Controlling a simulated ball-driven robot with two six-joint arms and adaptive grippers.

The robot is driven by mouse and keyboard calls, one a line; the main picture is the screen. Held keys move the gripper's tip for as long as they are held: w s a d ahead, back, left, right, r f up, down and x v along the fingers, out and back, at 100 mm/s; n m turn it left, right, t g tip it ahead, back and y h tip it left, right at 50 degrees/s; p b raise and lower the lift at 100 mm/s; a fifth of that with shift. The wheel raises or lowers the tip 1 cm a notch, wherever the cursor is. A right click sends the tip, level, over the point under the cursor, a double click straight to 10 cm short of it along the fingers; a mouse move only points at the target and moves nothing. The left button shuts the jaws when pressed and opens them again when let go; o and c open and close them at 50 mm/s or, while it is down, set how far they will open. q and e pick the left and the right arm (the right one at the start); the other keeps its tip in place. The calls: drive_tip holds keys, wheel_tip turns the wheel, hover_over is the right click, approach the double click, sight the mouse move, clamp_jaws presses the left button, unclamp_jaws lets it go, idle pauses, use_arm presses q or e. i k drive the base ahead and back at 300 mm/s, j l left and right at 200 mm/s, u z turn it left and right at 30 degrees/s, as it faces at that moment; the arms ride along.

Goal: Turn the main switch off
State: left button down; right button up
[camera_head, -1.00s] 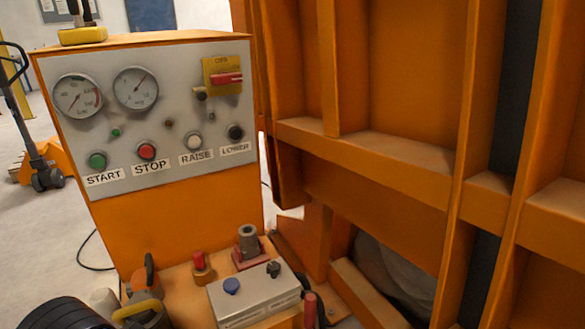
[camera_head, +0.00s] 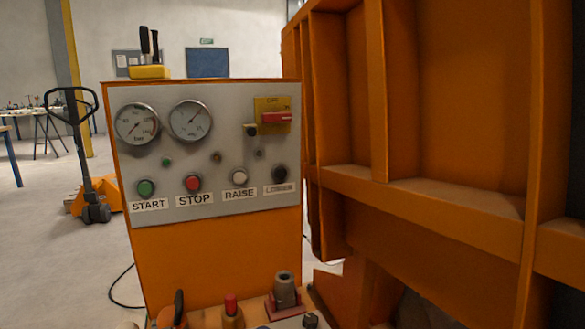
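The main switch (camera_head: 276,118) is a red handle on a yellow plate at the upper right of the grey control panel (camera_head: 225,150). Its handle lies horizontal, pointing right, beside the lettering "ON"; faint lettering shows above it. Below are a green START button (camera_head: 146,188), a red STOP button (camera_head: 193,183), a white RAISE button (camera_head: 239,177) and a black LOWER button (camera_head: 279,174). Two round gauges sit at the upper left of the panel. Neither of my grippers is in view.
The large orange ribbed frame (camera_head: 430,200) stands close on the right of the orange cabinet (camera_head: 215,265). Fittings, one red-topped (camera_head: 231,305), stand at the cabinet's foot. A pallet jack (camera_head: 90,190) stands behind on the left, with open floor around it. A yellow holder (camera_head: 149,72) sits on the cabinet.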

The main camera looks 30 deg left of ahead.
sight(273, 116)
drive_tip(key=u, duration=1.2)
